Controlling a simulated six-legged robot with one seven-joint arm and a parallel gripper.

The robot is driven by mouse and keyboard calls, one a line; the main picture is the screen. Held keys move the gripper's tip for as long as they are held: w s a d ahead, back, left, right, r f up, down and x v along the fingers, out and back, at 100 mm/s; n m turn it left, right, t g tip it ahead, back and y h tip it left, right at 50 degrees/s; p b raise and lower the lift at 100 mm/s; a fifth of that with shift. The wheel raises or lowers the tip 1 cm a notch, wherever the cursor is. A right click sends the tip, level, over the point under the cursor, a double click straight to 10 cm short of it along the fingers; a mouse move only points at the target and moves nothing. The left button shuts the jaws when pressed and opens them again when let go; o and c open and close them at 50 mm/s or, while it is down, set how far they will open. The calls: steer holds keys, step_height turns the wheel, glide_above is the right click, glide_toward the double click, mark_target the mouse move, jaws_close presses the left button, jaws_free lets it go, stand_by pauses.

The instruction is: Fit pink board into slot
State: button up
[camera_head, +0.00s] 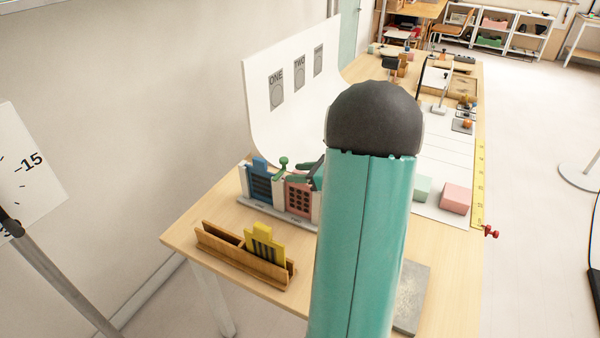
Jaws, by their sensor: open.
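The pink board (298,197), with a grid of dark openings, stands upright in the grey and white slotted rack (275,213). It is right of the blue board (260,184). I cannot tell how deep the pink board sits, as its top is partly covered by dark green and black parts.
A wooden holder (222,245) with a yellow board (264,244) stands at the table's near left. A green knob (283,162) rises behind the rack. A pink block (456,198) and a pale green block (422,188) lie on the right. A grey slab (411,300) lies nearer.

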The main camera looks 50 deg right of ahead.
steer(key=v, duration=1.3)
steer(key=shift+s+r, duration=0.2)
steer(key=shift+s, duration=0.15)
